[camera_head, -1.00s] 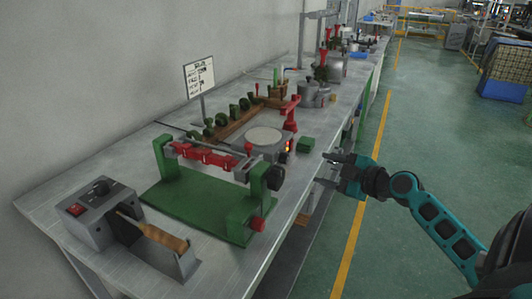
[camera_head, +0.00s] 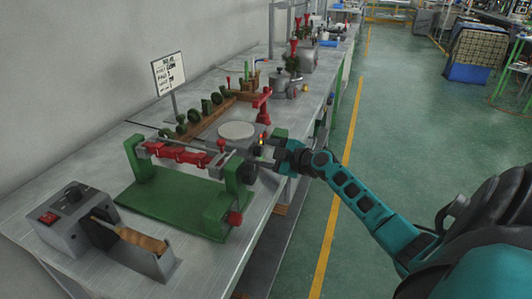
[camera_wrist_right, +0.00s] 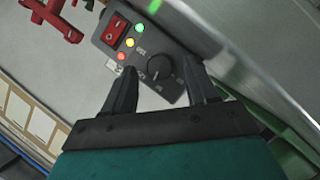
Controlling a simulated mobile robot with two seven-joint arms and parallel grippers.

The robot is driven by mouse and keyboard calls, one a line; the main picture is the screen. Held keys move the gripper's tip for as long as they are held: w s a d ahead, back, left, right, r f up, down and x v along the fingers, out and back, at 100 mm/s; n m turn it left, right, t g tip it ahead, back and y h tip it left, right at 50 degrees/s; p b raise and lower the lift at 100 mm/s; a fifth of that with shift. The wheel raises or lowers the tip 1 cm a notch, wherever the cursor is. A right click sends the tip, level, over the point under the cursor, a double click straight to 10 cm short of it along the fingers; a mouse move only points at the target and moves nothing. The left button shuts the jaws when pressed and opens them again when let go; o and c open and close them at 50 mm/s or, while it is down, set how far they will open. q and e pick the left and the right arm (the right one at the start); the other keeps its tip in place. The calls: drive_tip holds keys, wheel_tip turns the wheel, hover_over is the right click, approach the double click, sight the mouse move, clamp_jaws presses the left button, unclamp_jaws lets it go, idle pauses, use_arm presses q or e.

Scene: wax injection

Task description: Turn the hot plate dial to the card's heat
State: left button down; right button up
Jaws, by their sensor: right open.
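The hot plate (camera_head: 238,130) stands on the bench, with a pale round top and a grey body. Its control panel (camera_wrist_right: 135,40) shows in the right wrist view with a red rocker switch, red, yellow and green lamps, and a black round dial (camera_wrist_right: 159,67) with small marks. My right gripper (camera_head: 268,158) is at the panel from the right, open, with its fingers either side of the dial. I cannot tell whether they touch it. The card (camera_head: 168,72) stands on a post behind, its writing too small to read surely. My left gripper is out of view.
A green-based fixture with a red bar (camera_head: 170,206) stands close left of the gripper. A grey box with a red switch (camera_head: 72,215) is at the near left. A red stand (camera_head: 262,103) and metal pots (camera_head: 279,88) stand beyond. Open floor lies right of the bench.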

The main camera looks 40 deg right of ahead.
drive_tip(key=shift+w+f, duration=0.1)
drive_tip(key=shift+w, duration=0.2)
drive_tip(key=shift+c, duration=0.2)
drive_tip(key=c, duration=1)
